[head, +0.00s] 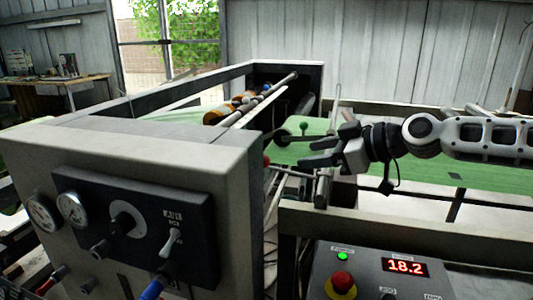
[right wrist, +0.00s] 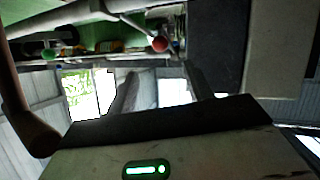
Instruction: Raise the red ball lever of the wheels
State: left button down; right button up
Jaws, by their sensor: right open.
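The red ball (head: 266,159) of the lever shows at the right edge of the grey machine housing, which hides part of it. In the right wrist view the red ball (right wrist: 160,43) sits at the end of a light rod (right wrist: 130,20), beyond my fingertips and roughly in line with the space between them. My right gripper (head: 297,151) reaches in from the right with its fingers pointing left toward the ball. It is open and empty, with a gap to the ball. In the right wrist view its two dark fingers (right wrist: 160,82) stand apart. My left gripper is not in view.
The grey housing (head: 150,150) with gauges and switches fills the left front. A dark green ball lever (head: 304,127) stands just behind my gripper. Green sheet (head: 440,172) runs below my arm. A control box (head: 385,275) with a red button stands at front right.

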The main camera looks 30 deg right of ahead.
aim_at(269, 161)
jog(key=p+x, duration=0.8)
jog(key=x, duration=0.3)
jog(key=shift+w+a+p, duration=0.1)
jog(key=shift+w+p, duration=0.15)
jog(key=shift+p, duration=0.1)
jog(key=shift+w+a+f, duration=0.15)
jog(key=shift+w+f, duration=0.2)
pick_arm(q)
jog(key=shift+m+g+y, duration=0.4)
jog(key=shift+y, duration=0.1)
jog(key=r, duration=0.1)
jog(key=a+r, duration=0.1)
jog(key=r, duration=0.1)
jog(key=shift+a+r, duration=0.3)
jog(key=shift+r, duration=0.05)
